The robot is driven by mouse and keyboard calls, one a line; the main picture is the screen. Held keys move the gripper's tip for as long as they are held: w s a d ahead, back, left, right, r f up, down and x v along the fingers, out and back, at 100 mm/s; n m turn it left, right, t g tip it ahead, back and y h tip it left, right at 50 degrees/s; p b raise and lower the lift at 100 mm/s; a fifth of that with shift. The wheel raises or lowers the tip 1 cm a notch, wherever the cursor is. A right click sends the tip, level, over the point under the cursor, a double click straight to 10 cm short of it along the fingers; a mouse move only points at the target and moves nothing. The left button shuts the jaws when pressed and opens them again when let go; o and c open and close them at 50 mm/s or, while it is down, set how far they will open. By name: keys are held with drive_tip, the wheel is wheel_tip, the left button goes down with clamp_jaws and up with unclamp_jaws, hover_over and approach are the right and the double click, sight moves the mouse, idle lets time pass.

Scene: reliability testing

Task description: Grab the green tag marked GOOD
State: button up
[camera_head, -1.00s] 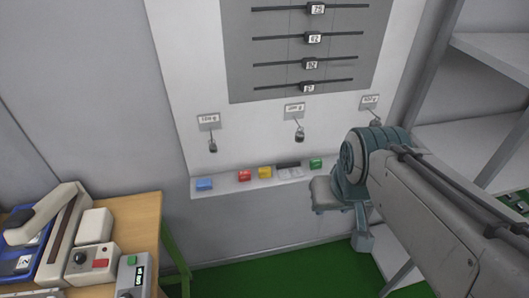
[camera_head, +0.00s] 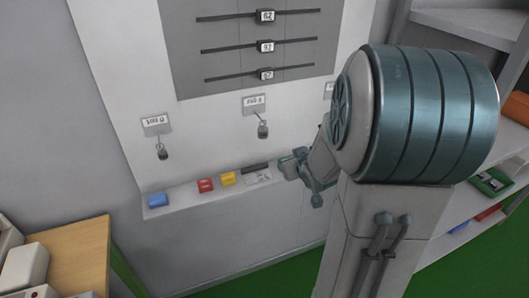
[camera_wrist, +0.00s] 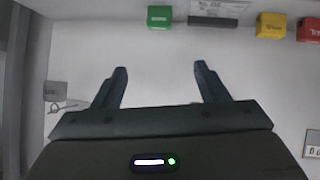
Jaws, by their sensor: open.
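The green tag (camera_wrist: 160,16) lies at the top edge of the wrist view, ahead of the gap between my fingers; its wording is too small to read. My gripper (camera_wrist: 160,67) is open and empty, with its two dark fingers apart and clear of the tag.
A dark object (camera_wrist: 219,12), a yellow tag (camera_wrist: 270,26) and a red tag (camera_wrist: 309,29) lie beside the green one. A blue tag (camera_head: 158,200) is farther left on the ledge (camera_head: 185,198). A padlock (camera_head: 263,130) hangs above. Shelves (camera_head: 470,30) stand right; a wooden table (camera_head: 80,250) stands left.

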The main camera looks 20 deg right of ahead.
sight(283, 159)
drive_tip(key=w+d+f+t+y+b, duration=0.2)
drive_tip(key=d+f+t+y+b, duration=0.15)
drive_tip(key=f, duration=0.55)
drive_tip(key=shift+h, duration=0.45)
drive_tip(key=x, duration=0.8)
drive_tip(key=shift+w+a, duration=0.2)
drive_tip(key=x, duration=0.4)
drive_tip(key=shift+w+d+r, duration=0.15)
drive_tip(key=shift+r, duration=0.25)
drive_tip(key=shift+w+f+p, duration=0.2)
drive_tip(key=shift+w+p, duration=0.1)
drive_tip(key=shift+w, duration=0.2)
drive_tip(key=c, duration=1.1)
